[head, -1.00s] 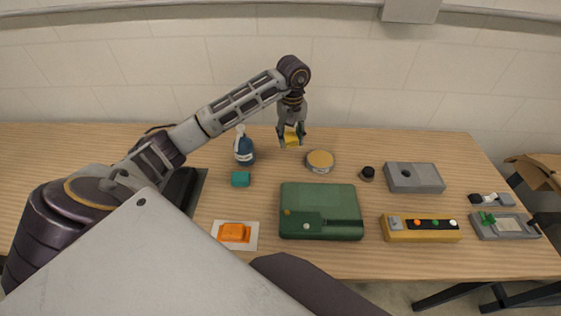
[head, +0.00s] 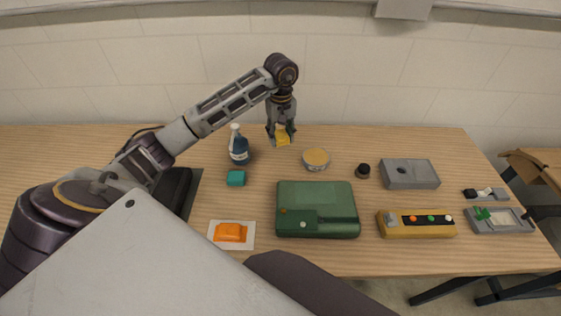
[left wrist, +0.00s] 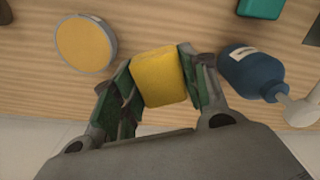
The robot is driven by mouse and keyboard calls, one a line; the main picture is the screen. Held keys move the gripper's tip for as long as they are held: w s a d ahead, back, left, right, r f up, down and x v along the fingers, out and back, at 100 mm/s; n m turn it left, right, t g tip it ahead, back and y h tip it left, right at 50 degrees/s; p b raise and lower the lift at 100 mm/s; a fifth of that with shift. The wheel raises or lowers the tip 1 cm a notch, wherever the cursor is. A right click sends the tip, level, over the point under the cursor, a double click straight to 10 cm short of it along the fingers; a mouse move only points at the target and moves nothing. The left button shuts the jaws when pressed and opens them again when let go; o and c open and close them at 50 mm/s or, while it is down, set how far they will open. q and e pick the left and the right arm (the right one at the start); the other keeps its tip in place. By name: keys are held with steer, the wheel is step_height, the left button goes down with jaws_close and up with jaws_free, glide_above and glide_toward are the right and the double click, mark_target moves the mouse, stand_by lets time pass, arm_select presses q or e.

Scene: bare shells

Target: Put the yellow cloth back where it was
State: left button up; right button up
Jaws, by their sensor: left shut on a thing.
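The yellow cloth (head: 283,135) is a small folded yellow block. My left gripper (head: 281,137) is shut on it near the back of the table, between the blue bottle and the round tin. In the left wrist view the yellow cloth (left wrist: 159,76) sits between the two fingers of my left gripper (left wrist: 158,85). I cannot tell whether the cloth touches the table. My right gripper is not in view.
The blue bottle (head: 239,149) stands left of the cloth and the round yellow-topped tin (head: 316,159) right of it. A teal block (head: 236,178), an orange cloth on a white mat (head: 218,242) and a green case (head: 318,200) lie nearer. Bare wood (head: 350,140) lies back right.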

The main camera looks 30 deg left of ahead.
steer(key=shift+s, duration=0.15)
arm_select(q)
steer(key=shift+f, duration=0.15)
step_height(320, 180, down, 4)
steer(key=shift+f, duration=0.2)
steer(key=shift+f+p, duration=0.3)
steer(key=shift+f, duration=0.45)
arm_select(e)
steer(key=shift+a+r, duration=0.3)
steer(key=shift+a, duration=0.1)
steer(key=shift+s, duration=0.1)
